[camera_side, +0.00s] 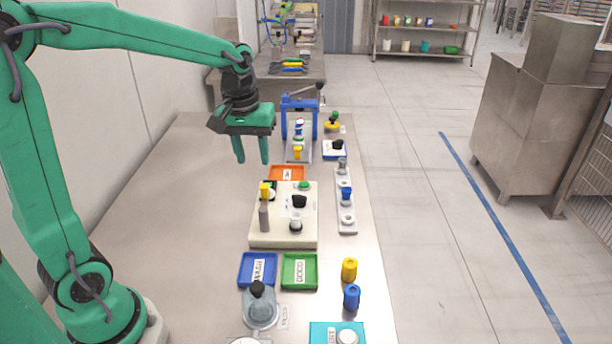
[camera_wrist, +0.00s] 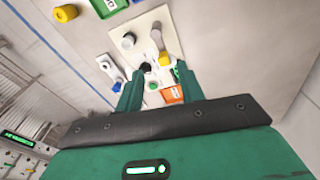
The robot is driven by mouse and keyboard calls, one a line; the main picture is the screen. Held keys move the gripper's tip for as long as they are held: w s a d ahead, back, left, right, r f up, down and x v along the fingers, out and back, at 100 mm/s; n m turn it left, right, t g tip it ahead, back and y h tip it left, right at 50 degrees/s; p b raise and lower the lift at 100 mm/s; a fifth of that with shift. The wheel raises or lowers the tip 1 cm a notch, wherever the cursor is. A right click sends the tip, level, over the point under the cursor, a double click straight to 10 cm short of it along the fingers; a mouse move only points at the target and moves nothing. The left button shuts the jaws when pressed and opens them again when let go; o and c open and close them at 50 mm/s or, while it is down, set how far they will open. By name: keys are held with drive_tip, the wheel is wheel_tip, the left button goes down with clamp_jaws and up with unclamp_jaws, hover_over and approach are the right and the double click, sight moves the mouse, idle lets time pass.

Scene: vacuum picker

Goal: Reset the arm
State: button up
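My gripper (camera_side: 252,162) hangs from my green arm above the steel table, left of the beige board and the blue press. Its two green fingers point down and stand apart, with nothing between them in the side view. In the wrist view my gripper (camera_wrist: 160,70) also has its fingers apart. The beige board (camera_side: 268,240) lies on the table with yellow, black, green and grey parts on it. It also shows beyond the fingers in the wrist view (camera_wrist: 118,27). The gripper touches nothing that I can see.
A blue press frame (camera_side: 285,122) stands behind the board. An orange tray (camera_side: 275,172) lies between them. A blue tray (camera_side: 243,270) and a green tray (camera_side: 312,270) are in front. A grey strip (camera_side: 345,211) with several parts lies right. The table's left side (camera_side: 180,230) is clear.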

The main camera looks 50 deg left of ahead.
drive_tip(key=s+d+r+m+t, duration=0.1)
drive_tip(key=s+d+m+t, duration=0.1)
drive_tip(key=s, duration=0.5)
drive_tip(key=s+d+r+m+t, duration=0.2)
drive_tip(key=s+m, duration=0.3)
drive_tip(key=s, duration=0.3)
drive_tip(key=shift+d, duration=0.65)
